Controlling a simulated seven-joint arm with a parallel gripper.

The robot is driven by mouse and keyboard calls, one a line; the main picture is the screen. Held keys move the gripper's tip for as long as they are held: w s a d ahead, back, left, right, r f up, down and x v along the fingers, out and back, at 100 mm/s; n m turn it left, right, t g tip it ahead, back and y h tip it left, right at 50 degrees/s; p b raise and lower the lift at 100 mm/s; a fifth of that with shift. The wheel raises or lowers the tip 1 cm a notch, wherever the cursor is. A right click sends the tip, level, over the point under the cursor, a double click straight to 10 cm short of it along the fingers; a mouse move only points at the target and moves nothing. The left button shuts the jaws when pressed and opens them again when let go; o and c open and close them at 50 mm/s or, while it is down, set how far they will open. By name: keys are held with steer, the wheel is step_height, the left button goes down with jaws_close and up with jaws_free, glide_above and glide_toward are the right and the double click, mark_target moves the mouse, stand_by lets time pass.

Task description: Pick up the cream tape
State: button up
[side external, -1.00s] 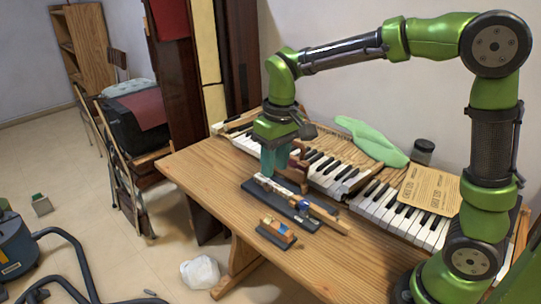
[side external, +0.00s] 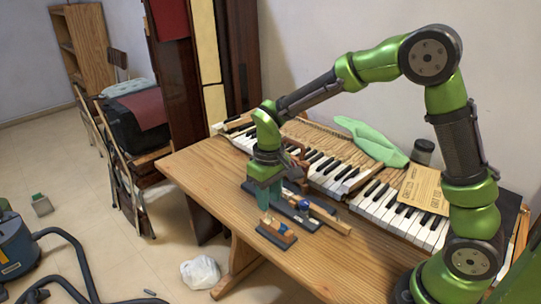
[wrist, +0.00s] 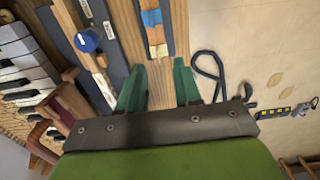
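My gripper (wrist: 160,82) is open, its two teal fingers apart with bare table between them in the wrist view. In the side view the gripper (side external: 265,202) hangs low over the table, beside the small dark base. A small pale cream piece (wrist: 158,50), possibly the cream tape, sits at the near end of a wooden block (wrist: 150,32) with a blue band, just ahead of the fingers. The block rests on a dark base and also shows in the side view (side external: 280,228). I cannot tell whether the gripper touches anything.
A longer dark base (side external: 300,212) with wooden pieces and a blue round item (wrist: 88,40) lies beside the block. Piano keys (side external: 375,200), a green cloth (side external: 370,142), a dark jar (side external: 423,151) and a cardboard sheet (side external: 422,190) are behind. The table's front left (side external: 200,175) is clear.

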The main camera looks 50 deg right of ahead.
mark_target(269, 218)
step_height(269, 218, down, 5)
steer(key=shift+s+d+f, duration=0.1)
steer(key=shift+d, duration=0.05)
steer(key=shift+c, duration=0.3)
jaws_close()
